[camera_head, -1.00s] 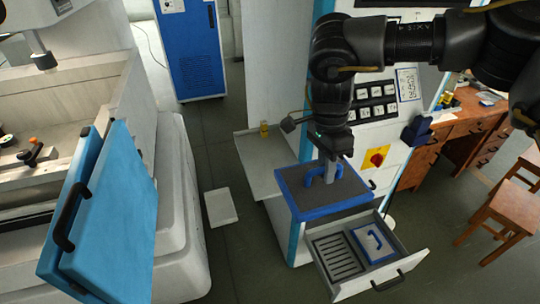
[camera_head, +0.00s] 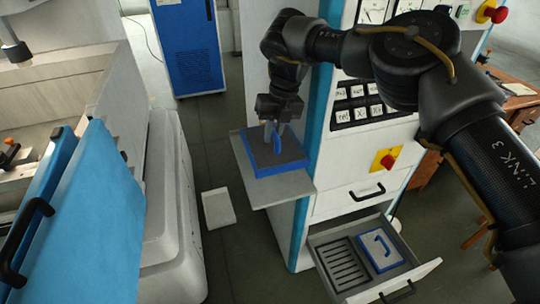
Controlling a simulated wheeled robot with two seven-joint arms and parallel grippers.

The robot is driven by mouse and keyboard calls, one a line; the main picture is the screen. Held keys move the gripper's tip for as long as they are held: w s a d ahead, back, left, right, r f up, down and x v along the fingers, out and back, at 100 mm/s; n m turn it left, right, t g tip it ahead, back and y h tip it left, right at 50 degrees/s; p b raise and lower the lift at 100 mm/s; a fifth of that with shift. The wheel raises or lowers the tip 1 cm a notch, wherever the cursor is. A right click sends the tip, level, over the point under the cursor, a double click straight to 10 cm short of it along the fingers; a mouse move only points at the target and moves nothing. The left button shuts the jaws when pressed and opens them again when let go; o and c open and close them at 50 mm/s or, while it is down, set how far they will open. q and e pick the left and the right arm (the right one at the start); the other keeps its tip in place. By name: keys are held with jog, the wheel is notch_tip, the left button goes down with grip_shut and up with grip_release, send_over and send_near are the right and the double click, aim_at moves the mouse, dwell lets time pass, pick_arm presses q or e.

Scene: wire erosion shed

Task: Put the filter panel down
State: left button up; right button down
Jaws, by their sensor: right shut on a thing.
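The filter panel (camera_head: 289,151) is a grey slab in a blue frame with a blue handle on top. My right gripper (camera_head: 268,134) is shut on that handle, above the middle of the panel. The panel is level over the pale side shelf (camera_head: 290,189) of the white machine. I cannot tell whether its underside touches the shelf. The shelf's front part shows bare, and the part under the panel is hidden. My left gripper is not in view.
An open drawer (camera_head: 417,277) below right holds a slotted grey plate (camera_head: 342,264) and another blue-framed panel (camera_head: 384,259). A large machine with blue doors (camera_head: 90,215) stands at left. A pale flat block (camera_head: 218,208) lies on the floor between.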

aim_at(273, 144)
notch_tip(273, 144, down, 3)
jog(key=shift+w+r+p, duration=0.1)
jog(key=shift+w+p, duration=0.05)
jog(key=shift+p, duration=0.15)
jog(key=shift+f, duration=0.8)
notch_tip(273, 144, down, 2)
jog(key=shift+f+p, duration=0.15)
jog(key=shift+p, duration=0.5)
jog(key=shift+f, duration=0.35)
jog(key=c, duration=1.4)
grip_release()
jog(key=shift+f, duration=0.1)
